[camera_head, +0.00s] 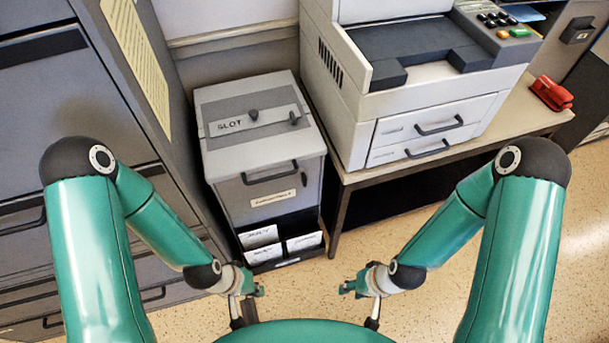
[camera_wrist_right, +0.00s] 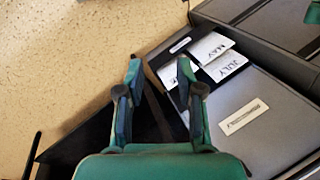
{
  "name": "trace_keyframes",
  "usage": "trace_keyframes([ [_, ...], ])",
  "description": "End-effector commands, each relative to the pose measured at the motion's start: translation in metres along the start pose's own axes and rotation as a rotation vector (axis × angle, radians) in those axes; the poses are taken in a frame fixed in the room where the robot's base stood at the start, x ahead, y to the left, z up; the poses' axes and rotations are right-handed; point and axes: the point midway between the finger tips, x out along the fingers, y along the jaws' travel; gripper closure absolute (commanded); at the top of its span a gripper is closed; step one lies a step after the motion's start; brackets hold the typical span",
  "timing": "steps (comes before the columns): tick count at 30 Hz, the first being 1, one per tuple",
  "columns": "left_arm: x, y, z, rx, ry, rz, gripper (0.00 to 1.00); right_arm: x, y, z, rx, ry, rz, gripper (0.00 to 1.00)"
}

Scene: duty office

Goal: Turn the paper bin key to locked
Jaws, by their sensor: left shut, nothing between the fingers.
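The paper bin (camera_head: 230,150) is a grey box with a sloped lid marked SLOT, between the cabinet and the copier. Two small dark knobs stand on its lid, a left knob (camera_head: 253,115) and a right knob (camera_head: 294,118). I cannot tell which is the key or how it is turned. My left gripper (camera_head: 259,290) is shut and empty, low in front of the bin. My right gripper (camera_head: 346,287) is open and empty, low and right of the bin's front. In the right wrist view the fingers (camera_wrist_right: 160,75) are apart, with the bin's front (camera_wrist_right: 265,125) beyond them.
A tall grey cabinet (camera_head: 70,100) stands close on the bin's left. A copier (camera_head: 410,100) sits on a table (camera_head: 520,110) close on its right. A red stapler (camera_head: 551,93) lies on the table. Labelled cards (camera_head: 262,237) sit in the bin's lower front. Floor (camera_head: 440,270) in front is clear.

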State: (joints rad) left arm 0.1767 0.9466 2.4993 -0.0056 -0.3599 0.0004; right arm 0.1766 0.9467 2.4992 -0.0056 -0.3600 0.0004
Motion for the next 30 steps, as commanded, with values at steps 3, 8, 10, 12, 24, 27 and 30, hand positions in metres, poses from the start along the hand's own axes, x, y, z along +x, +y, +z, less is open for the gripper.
trace_keyframes([
  [3,0.000,0.000,0.000,0.000,0.000,0.000,1.00,0.000,0.000,0.000,0.000,0.000,0.000,0.64],
  [8,0.012,-0.004,0.000,0.000,0.000,0.000,1.00,0.004,-0.001,-0.012,-0.028,0.038,0.006,0.64],
  [10,0.025,-0.009,0.000,0.000,0.000,0.000,1.00,0.008,-0.004,-0.026,-0.063,0.085,0.012,0.64],
  [12,0.043,-0.016,-0.001,0.000,0.000,0.000,1.00,0.012,-0.010,-0.044,-0.112,0.152,0.020,0.64],
  [24,0.183,-0.066,-0.001,0.000,0.000,0.000,1.00,-0.030,-0.098,-0.140,-0.501,0.758,0.040,0.64],
  [27,0.209,-0.075,-0.002,0.000,0.000,0.000,1.00,-0.050,-0.117,-0.140,-0.559,0.882,0.031,0.64],
  [30,0.227,-0.082,-0.002,0.000,0.000,0.000,1.00,-0.067,-0.130,-0.135,-0.596,0.973,0.022,0.64],
])
